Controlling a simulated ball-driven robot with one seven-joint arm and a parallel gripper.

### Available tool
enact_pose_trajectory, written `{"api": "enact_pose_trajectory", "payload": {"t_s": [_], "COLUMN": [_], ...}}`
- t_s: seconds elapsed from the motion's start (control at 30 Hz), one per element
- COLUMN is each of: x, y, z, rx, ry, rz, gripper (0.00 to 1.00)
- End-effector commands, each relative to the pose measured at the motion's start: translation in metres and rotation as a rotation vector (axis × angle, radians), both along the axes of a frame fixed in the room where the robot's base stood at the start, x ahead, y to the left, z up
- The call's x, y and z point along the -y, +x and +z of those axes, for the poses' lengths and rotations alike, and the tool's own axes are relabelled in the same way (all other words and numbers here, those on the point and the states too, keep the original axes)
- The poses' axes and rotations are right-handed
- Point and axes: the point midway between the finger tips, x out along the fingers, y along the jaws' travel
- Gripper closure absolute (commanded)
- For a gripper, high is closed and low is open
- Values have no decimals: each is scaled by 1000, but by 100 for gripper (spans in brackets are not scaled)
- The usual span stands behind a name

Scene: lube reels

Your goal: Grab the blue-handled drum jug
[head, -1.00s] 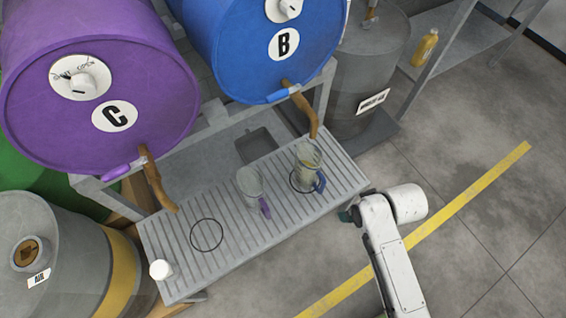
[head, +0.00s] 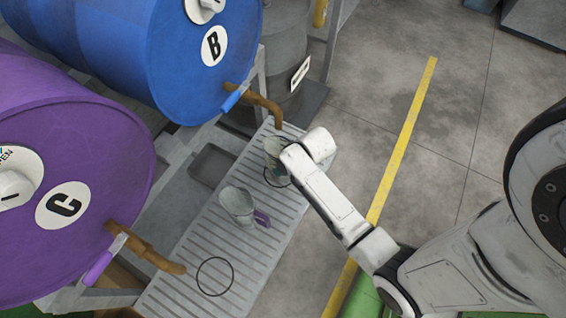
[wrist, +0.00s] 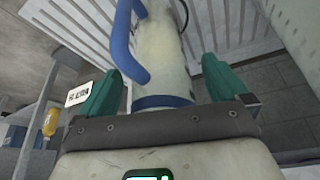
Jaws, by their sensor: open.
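The blue-handled drum jug (head: 271,148) stands on the slatted rack near drum B's tap, partly covered by my arm in the head view. In the wrist view its pale clear body (wrist: 168,62) lies between the two green fingers of my gripper (wrist: 160,82), with a blue band at the near end. Its blue handle (wrist: 123,45) is on the left, close to the left finger. My gripper is open, with a finger on either side of the jug. Its fingers are hidden behind my wrist in the head view. I cannot tell whether either finger touches it.
A purple-handled jug (head: 237,204) stands nearby on the rack (head: 236,250). An empty ring mark (head: 214,276) is closer to purple drum C (head: 90,160). Blue drum B (head: 165,50) and its brown tap (head: 262,102) overhang the rack. Floor to the right is clear.

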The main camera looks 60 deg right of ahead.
Motion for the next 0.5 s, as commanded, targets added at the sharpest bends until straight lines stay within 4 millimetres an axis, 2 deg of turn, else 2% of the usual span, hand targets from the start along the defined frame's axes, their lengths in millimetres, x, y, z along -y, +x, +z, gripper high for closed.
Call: {"api": "enact_pose_trajectory", "payload": {"t_s": [0.17, 0.4, 0.47, 0.5], "x": [3, 12, 14, 13], "y": [11, 47, 54, 53], "z": [0, 0, 0, -6], "rx": [0, 1, 0, -3], "ry": [0, -1, 0, 1], "rz": [1, 2, 1, -1], "gripper": [0, 0, 0, 0]}}
